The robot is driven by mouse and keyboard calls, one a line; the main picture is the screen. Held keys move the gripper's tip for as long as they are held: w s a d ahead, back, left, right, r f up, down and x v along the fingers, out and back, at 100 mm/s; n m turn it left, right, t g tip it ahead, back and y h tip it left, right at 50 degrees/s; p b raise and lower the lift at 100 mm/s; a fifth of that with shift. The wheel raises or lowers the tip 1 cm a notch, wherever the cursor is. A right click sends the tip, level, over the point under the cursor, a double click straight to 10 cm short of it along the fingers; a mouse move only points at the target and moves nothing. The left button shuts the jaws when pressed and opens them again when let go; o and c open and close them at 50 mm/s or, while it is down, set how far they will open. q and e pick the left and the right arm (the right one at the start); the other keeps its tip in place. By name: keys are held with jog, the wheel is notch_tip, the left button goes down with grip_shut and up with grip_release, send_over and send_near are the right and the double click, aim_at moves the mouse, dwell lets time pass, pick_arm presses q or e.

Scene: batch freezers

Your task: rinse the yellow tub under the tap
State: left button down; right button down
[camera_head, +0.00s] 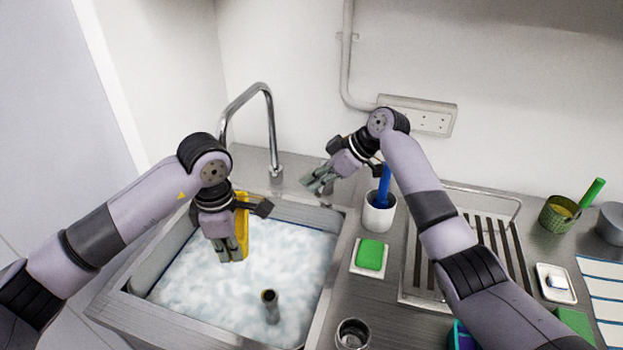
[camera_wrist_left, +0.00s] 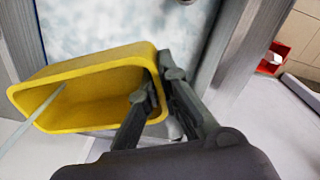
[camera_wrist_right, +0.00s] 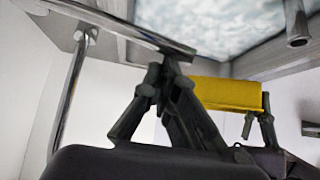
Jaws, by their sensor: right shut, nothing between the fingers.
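The yellow tub (camera_head: 243,222) is held over the sink, mostly hidden behind my left gripper (camera_head: 230,258) in the head view. In the left wrist view, the tub (camera_wrist_left: 95,72) shows its open mouth, and the left gripper (camera_wrist_left: 158,90) is shut on its wall. A thin pale streak like running water (camera_wrist_left: 42,112) enters the mouth. The tap (camera_head: 268,110) arches behind the sink; its spout end is partly hidden by my left arm. My right gripper (camera_head: 318,182) is shut and empty, right of the tap's base. The tub (camera_wrist_right: 225,94) also shows in the right wrist view.
The sink (camera_head: 318,285) holds foamy water and an upright pipe (camera_head: 271,308). To its right stand a white cup (camera_head: 378,218) with a blue-handled tool, a green sponge (camera_head: 370,254) on a dish, and a metal cup (camera_head: 352,334). A drain rack (camera_head: 412,270) lies beyond, under my right arm.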

pick_arm(q)
jog(key=shift+d, duration=0.15)
pick_arm(e)
jog(key=shift+s+d, duration=0.25)
jog(key=shift+d, duration=0.45)
jog(key=shift+a, duration=0.1)
notch_tip(320, 180, up, 8)
jog(key=d, duration=0.3)
jog(key=shift+s, duration=0.3)
dwell(0.5)
